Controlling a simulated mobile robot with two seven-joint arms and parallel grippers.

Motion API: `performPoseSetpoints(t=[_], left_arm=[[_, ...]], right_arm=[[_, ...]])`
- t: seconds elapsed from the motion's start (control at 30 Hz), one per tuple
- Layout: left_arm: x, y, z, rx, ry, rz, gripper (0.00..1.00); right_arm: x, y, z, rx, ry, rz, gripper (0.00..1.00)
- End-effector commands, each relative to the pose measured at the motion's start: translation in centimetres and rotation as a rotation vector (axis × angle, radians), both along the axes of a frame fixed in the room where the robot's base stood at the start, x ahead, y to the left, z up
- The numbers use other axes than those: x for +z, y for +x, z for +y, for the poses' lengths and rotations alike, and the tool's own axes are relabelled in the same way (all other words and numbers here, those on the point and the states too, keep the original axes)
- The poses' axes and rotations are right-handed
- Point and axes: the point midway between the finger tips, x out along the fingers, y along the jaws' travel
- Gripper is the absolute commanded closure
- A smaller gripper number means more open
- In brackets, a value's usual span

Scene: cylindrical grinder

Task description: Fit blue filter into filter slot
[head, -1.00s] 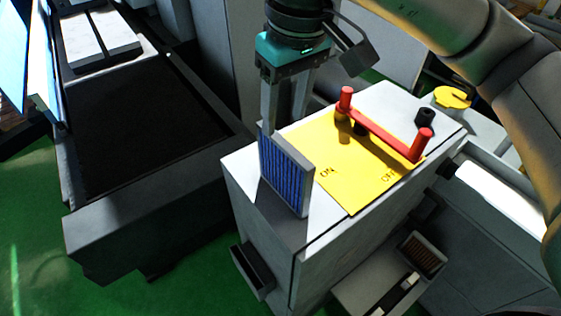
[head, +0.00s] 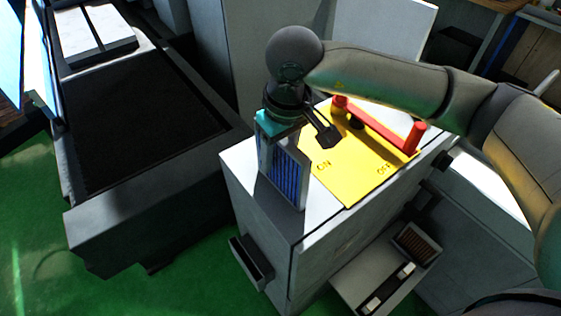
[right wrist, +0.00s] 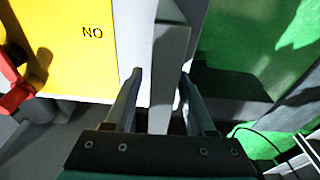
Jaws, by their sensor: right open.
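The blue filter (head: 290,178), a pleated blue panel in a grey frame, stands upright on the white top of the cabinet, near its left corner. My right gripper (head: 281,140) is low over it, pointing down and open. In the right wrist view the filter's grey top edge (right wrist: 168,60) lies between the two open fingers (right wrist: 161,78), with a gap visible on at least one side. An open-topped dark holder (head: 250,262) on the cabinet's side may be the filter slot; I cannot tell. My left gripper is not in view.
A yellow plate (head: 350,170) with a red bar handle (head: 380,127) lies on the cabinet top, right of the filter. A lower grey ledge with a brown-grilled box (head: 416,243) is at the lower right. A black-topped machine bed (head: 140,125) stands left. Green floor is clear in front.

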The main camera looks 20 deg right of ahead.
Motion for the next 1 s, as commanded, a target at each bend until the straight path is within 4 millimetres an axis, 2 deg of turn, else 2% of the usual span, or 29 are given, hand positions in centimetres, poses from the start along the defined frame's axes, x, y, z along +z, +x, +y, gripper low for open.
performPoseSetpoints(t=[0.17, 0.67, 1.0], left_arm=[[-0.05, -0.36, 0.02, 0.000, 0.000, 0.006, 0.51], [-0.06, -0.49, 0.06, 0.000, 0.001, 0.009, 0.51], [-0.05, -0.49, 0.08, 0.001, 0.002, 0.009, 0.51]], right_arm=[[-0.01, 0.01, 0.01, 0.000, 0.000, 0.000, 0.45], [0.04, 0.01, 0.02, 0.000, 0.000, 0.000, 1.00], [0.05, 0.01, 0.01, -0.001, 0.000, 0.000, 1.00]])
